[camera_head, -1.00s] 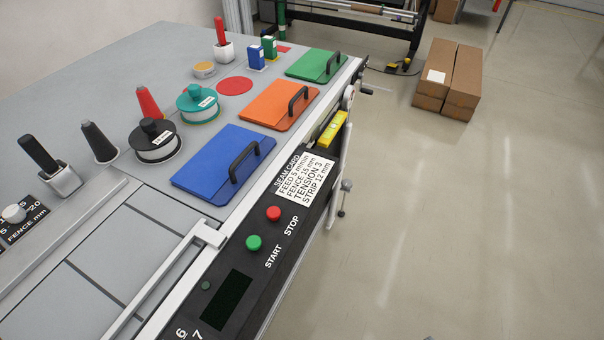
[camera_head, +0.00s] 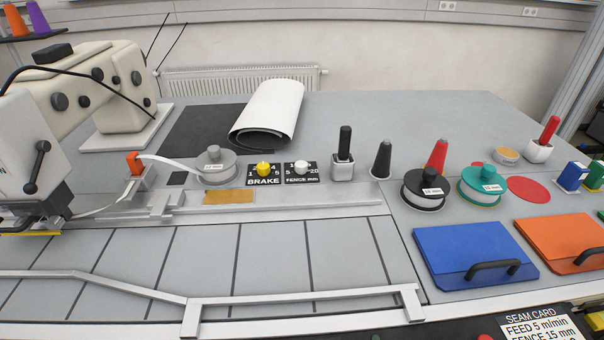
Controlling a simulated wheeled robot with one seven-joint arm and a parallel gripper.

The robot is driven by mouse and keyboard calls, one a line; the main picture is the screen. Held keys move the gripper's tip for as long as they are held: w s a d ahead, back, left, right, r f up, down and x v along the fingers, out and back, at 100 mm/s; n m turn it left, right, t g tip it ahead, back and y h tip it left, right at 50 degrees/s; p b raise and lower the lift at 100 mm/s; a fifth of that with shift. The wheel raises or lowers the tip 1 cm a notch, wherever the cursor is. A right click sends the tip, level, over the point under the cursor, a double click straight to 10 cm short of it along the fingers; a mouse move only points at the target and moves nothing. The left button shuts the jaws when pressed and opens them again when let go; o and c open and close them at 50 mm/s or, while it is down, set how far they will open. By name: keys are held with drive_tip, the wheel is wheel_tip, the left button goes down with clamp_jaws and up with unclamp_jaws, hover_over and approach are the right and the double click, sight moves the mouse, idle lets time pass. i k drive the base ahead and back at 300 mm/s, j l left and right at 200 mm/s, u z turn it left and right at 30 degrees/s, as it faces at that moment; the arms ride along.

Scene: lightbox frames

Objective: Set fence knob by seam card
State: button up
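The fence knob (camera_head: 301,167) is a small white knob on a black plate (camera_head: 300,179) marked "FENCE mm", with a 20 at its right. Which mark the knob points at is too small to tell. The seam card (camera_head: 540,326) is a white card at the bottom right edge, cut off by the frame. Its visible lines read "FEED 5 m/min" and "FENCE 15 mm". My gripper is not in view.
A yellow brake knob (camera_head: 263,169) sits just left of the fence knob. A grey reel (camera_head: 216,166) stands further left, and a black-handled tool in a holder (camera_head: 343,160) stands right. A metal rail (camera_head: 270,208) runs in front. The sewing machine (camera_head: 75,90) fills the left.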

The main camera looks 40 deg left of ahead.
sight(301, 167)
drive_tip(key=j+u, duration=0.4)
drive_tip(key=j, duration=0.3)
drive_tip(key=j+u, duration=0.35)
drive_tip(key=j, duration=0.3)
